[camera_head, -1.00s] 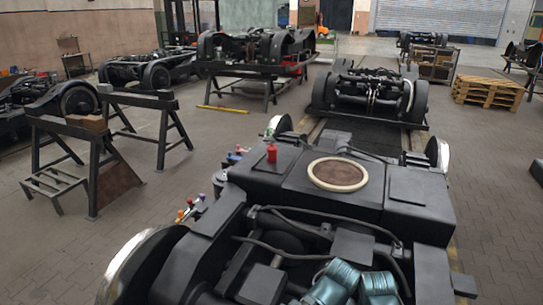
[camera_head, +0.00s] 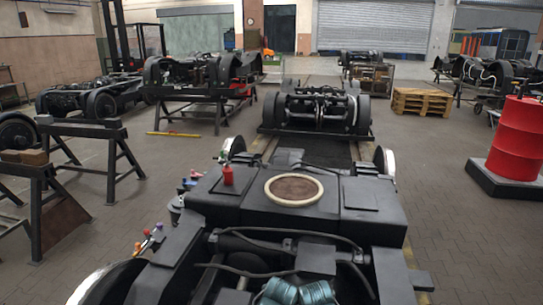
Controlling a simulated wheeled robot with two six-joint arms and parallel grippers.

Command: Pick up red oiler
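The red oiler (camera_head: 228,175) is a small red bottle with a narrow top. It stands upright on the left part of the black bogie frame (camera_head: 376,229), to the left of a round opening with a pale ring (camera_head: 294,190). Neither of my grippers shows in the head view, and nothing touches the oiler.
Teal coils (camera_head: 299,292) sit at the near end of the bogie. Small coloured-handled items (camera_head: 148,240) are along its left side. Trestles (camera_head: 95,150) stand at left, a red drum (camera_head: 517,138) at right. Floor is free right of the bogie.

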